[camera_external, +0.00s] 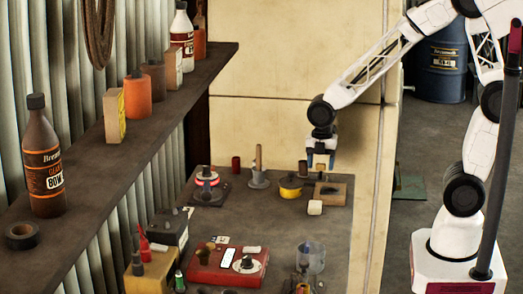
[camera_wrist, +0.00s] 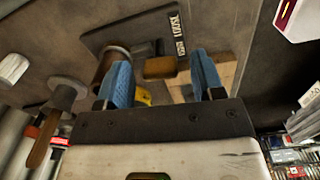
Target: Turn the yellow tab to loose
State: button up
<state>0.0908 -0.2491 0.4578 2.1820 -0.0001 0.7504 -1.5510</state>
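In the wrist view, a dark plate (camera_wrist: 125,35) with white lettering lies past my fingertips; the lettering is too small to read surely. A dull yellow block (camera_wrist: 160,67), which looks like the tab, shows at the plate's near edge, between my fingers in the picture. My gripper (camera_wrist: 164,76) has two blue fingers spread apart, with nothing held between them. In the external view, my gripper (camera_external: 320,160) points down above the far right part of the bench. The tab cannot be made out clearly there, and I cannot tell whether a finger touches it.
A yellow round piece (camera_external: 291,188) and a wooden block (camera_external: 336,193) sit close below my gripper. A red box (camera_external: 228,263) and a clear cup (camera_external: 311,257) are nearer. A bottle shelf (camera_external: 110,150) runs along the left.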

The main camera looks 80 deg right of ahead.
aim_at(322, 164)
jog(key=shift+r, duration=3.9)
jog(key=shift+s+a+r+m, duration=0.1)
jog(key=shift+s+r+m, duration=0.15)
jog(key=shift+m, duration=0.05)
jog(key=s+a+r+m+t, duration=0.1)
jog(key=s+r+m, duration=0.3)
jog(key=s+m, duration=0.4)
jog(key=s+a+r+m+t, duration=0.1)
jog(key=s+a+r+m, duration=0.2)
jog(key=s+m, duration=0.5)
jog(key=s+r, duration=0.1)
jog(key=s, duration=0.2)
jog(key=shift+s+r+t, duration=0.2)
jog(key=shift+t, duration=0.1)
